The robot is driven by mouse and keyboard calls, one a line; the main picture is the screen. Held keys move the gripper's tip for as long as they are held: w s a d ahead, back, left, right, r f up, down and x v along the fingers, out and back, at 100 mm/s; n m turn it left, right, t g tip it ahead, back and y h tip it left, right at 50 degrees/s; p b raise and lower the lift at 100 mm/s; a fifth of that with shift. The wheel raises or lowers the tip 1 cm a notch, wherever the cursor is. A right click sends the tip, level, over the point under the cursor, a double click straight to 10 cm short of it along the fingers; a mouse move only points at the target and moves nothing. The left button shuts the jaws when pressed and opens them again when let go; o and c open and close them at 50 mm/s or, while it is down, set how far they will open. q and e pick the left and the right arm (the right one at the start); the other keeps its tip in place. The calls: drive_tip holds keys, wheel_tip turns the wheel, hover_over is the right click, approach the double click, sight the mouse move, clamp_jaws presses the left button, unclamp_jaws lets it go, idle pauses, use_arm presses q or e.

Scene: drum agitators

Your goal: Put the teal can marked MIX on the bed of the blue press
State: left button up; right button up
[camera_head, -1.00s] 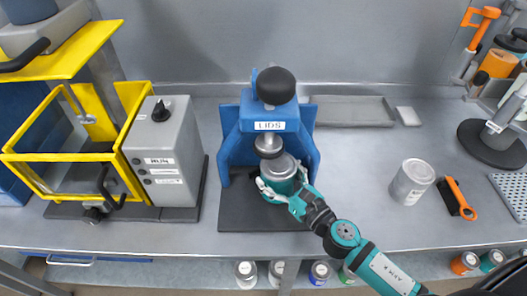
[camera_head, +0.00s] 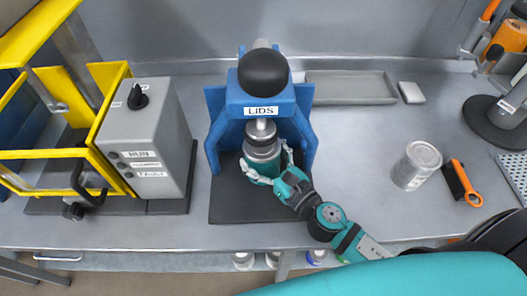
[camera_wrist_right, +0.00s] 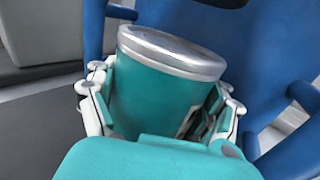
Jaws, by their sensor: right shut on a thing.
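The teal can (camera_head: 262,160) with a silver lid rim is under the ram of the blue press (camera_head: 268,98), which carries a LIDS label. My right gripper (camera_head: 268,172) is shut around the can's sides from the front right. In the right wrist view the can (camera_wrist_right: 165,85) stands slightly tilted between the fingers (camera_wrist_right: 160,100). No MIX marking shows on the can. The dark press bed (camera_head: 240,205) shows around and in front of it. I cannot tell whether the can's base touches the bed. My left gripper is not in view.
A grey control box (camera_head: 150,145) and yellow-framed machine (camera_head: 60,150) stand left of the press. A plain silver can (camera_head: 416,165), an orange-handled tool (camera_head: 463,183) and a grey tray (camera_head: 350,88) are to the right. The bench between is clear.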

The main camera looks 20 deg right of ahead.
sight(273, 171)
drive_tip(key=o, duration=1.6)
drive_tip(key=shift+s+a, duration=0.1)
drive_tip(key=shift+a, duration=0.15)
drive_tip(key=shift+c, duration=0.2)
drive_tip(key=shift+d, duration=0.15)
drive_tip(key=shift+s+f, duration=0.1)
drive_tip(key=shift+s, duration=0.1)
drive_tip(key=b+v, duration=0.1)
drive_tip(key=v, duration=0.1)
drive_tip(key=b+v, duration=0.1)
drive_tip(key=v, duration=0.1)
drive_tip(key=shift+s+f+b, duration=0.1)
drive_tip(key=shift+f+b, duration=0.15)
drive_tip(key=shift+b, duration=0.1)
drive_tip(key=b+v, duration=0.3)
drive_tip(key=v, duration=0.2)
drive_tip(key=shift+s+d+r+b, duration=0.15)
drive_tip(key=shift+s+d+b, duration=0.05)
drive_tip(key=shift+s+b, duration=0.15)
drive_tip(key=shift+s+d+r+b, duration=0.2)
drive_tip(key=shift+s+b, duration=0.15)
drive_tip(key=shift+s, duration=0.25)
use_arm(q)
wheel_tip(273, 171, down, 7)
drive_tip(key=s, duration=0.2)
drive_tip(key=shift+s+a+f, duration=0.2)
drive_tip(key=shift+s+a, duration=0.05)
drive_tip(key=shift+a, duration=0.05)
use_arm(e)
drive_tip(key=shift+s+r, duration=0.1)
